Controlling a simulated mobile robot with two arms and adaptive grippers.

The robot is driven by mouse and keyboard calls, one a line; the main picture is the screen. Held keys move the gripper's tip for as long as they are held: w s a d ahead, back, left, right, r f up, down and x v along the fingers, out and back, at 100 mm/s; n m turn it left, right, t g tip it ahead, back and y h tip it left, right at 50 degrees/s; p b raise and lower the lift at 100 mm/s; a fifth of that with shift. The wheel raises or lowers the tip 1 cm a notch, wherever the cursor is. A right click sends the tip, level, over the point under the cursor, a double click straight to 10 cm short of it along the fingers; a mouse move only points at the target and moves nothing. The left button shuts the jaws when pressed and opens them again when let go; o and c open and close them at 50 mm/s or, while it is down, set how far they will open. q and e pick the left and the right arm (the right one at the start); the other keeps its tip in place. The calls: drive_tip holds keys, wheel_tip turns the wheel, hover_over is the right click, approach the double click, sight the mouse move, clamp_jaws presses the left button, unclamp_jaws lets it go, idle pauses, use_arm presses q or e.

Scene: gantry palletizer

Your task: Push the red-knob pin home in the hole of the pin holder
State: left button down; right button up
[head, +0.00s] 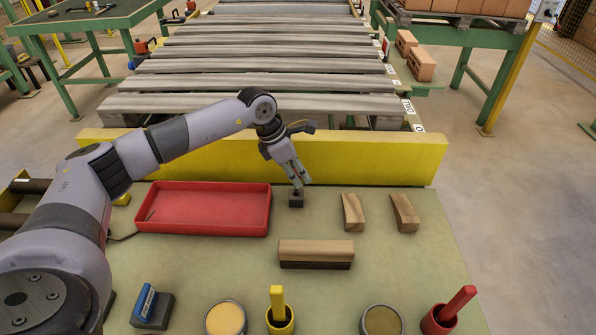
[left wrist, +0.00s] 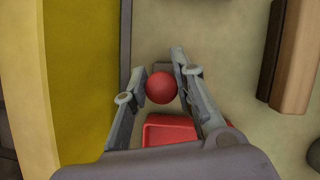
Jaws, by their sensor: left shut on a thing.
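My left gripper (head: 298,182) points down over the small dark pin holder (head: 296,201), which stands on the green bench near the yellow beam. In the left wrist view the round red knob of the pin (left wrist: 161,87) sits between the two fingers of the left gripper (left wrist: 166,72), which is shut on it. In the head view the fingers hide the knob. The pin's shaft and the hole are hidden, so I cannot tell how deep the pin sits. My right gripper is not in view.
A red tray (head: 205,231) lies left of the holder. Wooden wedges (head: 352,212) and a brush-like wooden block (head: 316,248) lie right and in front. The yellow beam (head: 370,158) runs behind. Cans and cups line the front.

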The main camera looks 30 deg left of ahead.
use_arm(q)
drive_tip(key=shift+f+b, duration=0.9)
drive_tip(key=shift+f, duration=0.3)
drive_tip(key=c, duration=1.2)
unclamp_jaws()
drive_tip(key=shift+c, duration=0.2)
drive_tip(key=shift+r, duration=0.1)
drive_tip(key=v, duration=1.2)
